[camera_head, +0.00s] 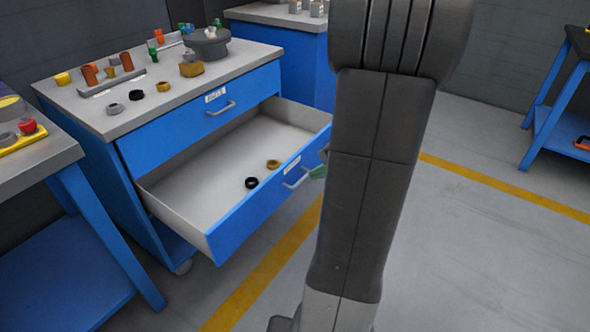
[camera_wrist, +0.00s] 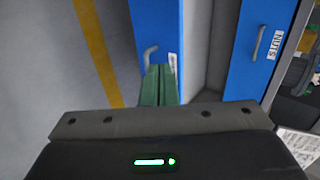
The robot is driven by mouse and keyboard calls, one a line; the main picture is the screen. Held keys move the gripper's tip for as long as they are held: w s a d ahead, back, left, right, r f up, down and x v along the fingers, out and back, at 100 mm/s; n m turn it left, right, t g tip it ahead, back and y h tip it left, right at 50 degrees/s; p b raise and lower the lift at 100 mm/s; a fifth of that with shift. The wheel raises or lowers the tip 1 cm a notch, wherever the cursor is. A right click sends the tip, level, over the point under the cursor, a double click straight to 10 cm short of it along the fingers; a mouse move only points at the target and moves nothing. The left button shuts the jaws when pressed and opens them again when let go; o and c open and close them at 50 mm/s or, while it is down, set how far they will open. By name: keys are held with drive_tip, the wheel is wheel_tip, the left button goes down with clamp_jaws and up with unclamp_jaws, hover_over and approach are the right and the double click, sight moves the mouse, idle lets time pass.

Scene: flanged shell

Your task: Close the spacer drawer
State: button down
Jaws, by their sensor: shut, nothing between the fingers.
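The lower drawer (camera_head: 240,210) of the blue cabinet is pulled far out. Its label is too small to read in the head view. A black ring (camera_head: 251,183) and a brass-coloured ring (camera_head: 273,164) lie inside it. My gripper (camera_head: 318,172) is beside the drawer's handle (camera_head: 295,180), outside the front panel, and mostly hidden behind my arm. In the wrist view, the green fingers (camera_wrist: 160,78) are together and empty, close to the drawer front (camera_wrist: 156,22) and its handle (camera_wrist: 150,55). I cannot tell if they touch it.
The upper drawer (camera_head: 200,115), labelled NUTS in the wrist view (camera_wrist: 255,45), is shut. The grey cabinet top (camera_head: 118,118) holds rings, blocks and a round flanged part (camera_head: 206,42). A workbench (camera_head: 60,158) stands at left. The floor (camera_head: 480,250) at right is clear.

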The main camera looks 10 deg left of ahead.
drive_tip(key=b, duration=0.3)
approach(275, 179)
wheel_tip(275, 179, down, 4)
drive_tip(key=a, duration=0.1)
drive_tip(key=w+a, duration=0.1)
drive_tip(key=a, duration=0.1)
drive_tip(key=shift+w+a, duration=0.3)
drive_tip(key=shift+a, duration=0.2)
drive_tip(key=w+a+p, duration=0.3)
drive_tip(key=w+a, duration=0.2)
drive_tip(key=a, duration=0.7)
drive_tip(key=w+a+p, duration=0.3)
drive_tip(key=w+a, duration=0.2)
drive_tip(key=a, duration=0.8)
drive_tip(key=shift+w, duration=0.15)
